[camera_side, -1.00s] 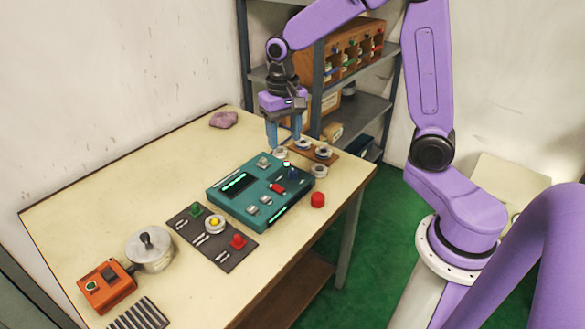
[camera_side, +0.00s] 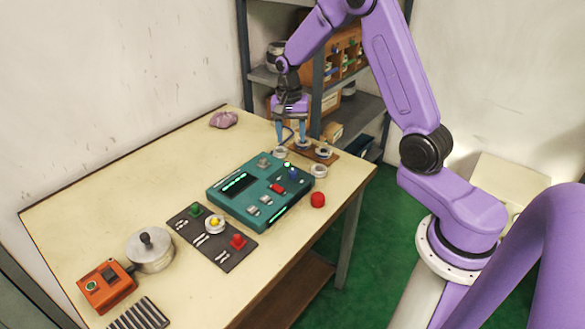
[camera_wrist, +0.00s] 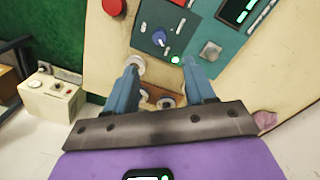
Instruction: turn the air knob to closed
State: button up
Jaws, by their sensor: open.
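A blue knob (camera_side: 293,173) stands on a dark plate at the far right end of the teal control panel (camera_side: 225,205). It also shows in the wrist view (camera_wrist: 159,37), with a lit green lamp (camera_wrist: 176,60) beside it. No label naming it air can be read. The exact angle of the knob is too small to tell. My gripper (camera_side: 291,140) is open and empty, above the table's far corner beyond the panel. In the wrist view my gripper (camera_wrist: 160,66) has its two blue fingers apart, and the knob appears beyond their tips, not between them.
Metal rings (camera_side: 303,143) sit on a brown board (camera_side: 330,158) below my gripper, and another ring (camera_side: 319,170) is beside the panel. A red round piece (camera_side: 317,200) lies near the table edge. A dark button plate (camera_side: 227,260) and a lidded pot (camera_side: 150,252) stand nearer. The table's left is mostly clear.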

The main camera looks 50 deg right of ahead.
aim_at(293, 171)
jog(key=f, duration=1.2)
jog(key=shift+s+d+f, duration=0.1)
jog(key=shift+s+f, duration=0.05)
jog(key=shift+s, duration=0.05)
grip_shut()
